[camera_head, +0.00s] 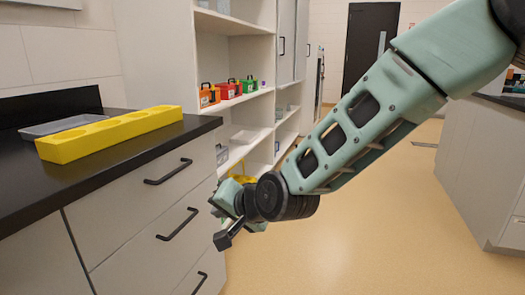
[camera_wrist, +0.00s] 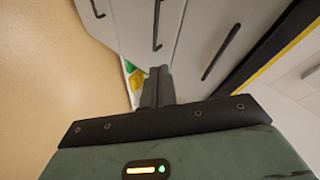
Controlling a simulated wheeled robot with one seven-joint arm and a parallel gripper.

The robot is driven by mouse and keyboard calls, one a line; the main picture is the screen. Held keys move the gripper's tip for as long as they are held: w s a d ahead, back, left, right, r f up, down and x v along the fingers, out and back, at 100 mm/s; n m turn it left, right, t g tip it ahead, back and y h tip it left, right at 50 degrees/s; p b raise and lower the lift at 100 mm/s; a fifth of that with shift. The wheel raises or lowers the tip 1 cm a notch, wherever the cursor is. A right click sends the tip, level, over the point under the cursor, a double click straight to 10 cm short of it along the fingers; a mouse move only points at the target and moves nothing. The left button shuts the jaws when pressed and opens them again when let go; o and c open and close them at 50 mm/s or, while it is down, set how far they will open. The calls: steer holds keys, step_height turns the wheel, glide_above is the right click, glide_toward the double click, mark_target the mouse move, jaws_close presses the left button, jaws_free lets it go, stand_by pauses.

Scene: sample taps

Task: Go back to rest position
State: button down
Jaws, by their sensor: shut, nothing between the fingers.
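My gripper (camera_head: 228,238) is at the lower end of my green arm in the head view, in front of the grey drawer fronts and below the counter top. In the wrist view my gripper (camera_wrist: 157,78) points toward the drawer fronts. Its dark fingers are together and nothing shows between them. No object is held.
A yellow block with round holes (camera_head: 112,132) and a grey tray (camera_head: 65,125) lie on the black counter (camera_head: 30,190). Drawers (camera_head: 150,225) have black handles. Shelves (camera_head: 235,110) hold several coloured boxes. The floor (camera_head: 350,255) at right is clear.

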steer(key=s+d+n+g+h, duration=0.8)
steer(key=s+d+n, duration=0.2)
steer(key=s+d, duration=1.55)
step_height(320, 180, up, 24)
steer(key=s+a+p, duration=0.1)
steer(key=a+p, duration=0.1)
steer(key=p, duration=2.3)
steer(key=shift+s+f, duration=0.25)
